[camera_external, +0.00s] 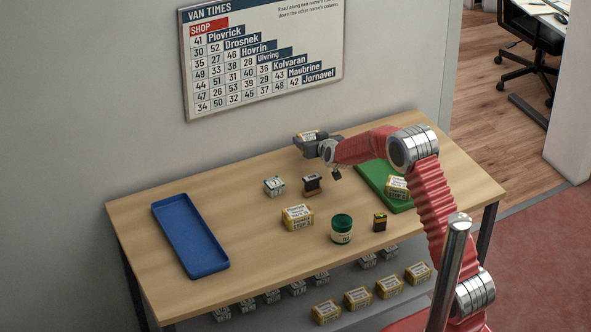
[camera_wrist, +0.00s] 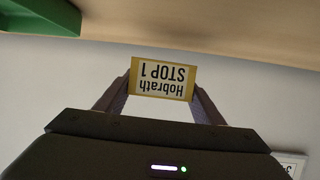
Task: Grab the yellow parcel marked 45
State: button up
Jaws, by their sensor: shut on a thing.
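My gripper (camera_external: 308,142) is shut on a yellow parcel (camera_external: 309,134), held up over the back of the table near the wall. In the wrist view the parcel (camera_wrist: 162,66) sits between my two fingers (camera_wrist: 162,90); its pale label reads "Hobrath STOP 1" upside down. No 45 can be read on it. Another yellow parcel (camera_external: 297,217) stands on the table's front middle, and one more (camera_external: 397,187) on the green tray (camera_external: 372,175). Their print is too small to read.
A blue tray (camera_external: 190,236) lies empty at left. A grey parcel (camera_external: 274,186), a dark stamp-like thing (camera_external: 312,184), a green-lidded jar (camera_external: 342,229) and a small dark block (camera_external: 380,221) stand mid-table. Several parcels sit on the lower shelf (camera_external: 262,318). A timetable board (camera_external: 262,55) hangs behind.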

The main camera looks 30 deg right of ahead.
aim_at(311, 136)
jog(key=shift+r, duration=2.75)
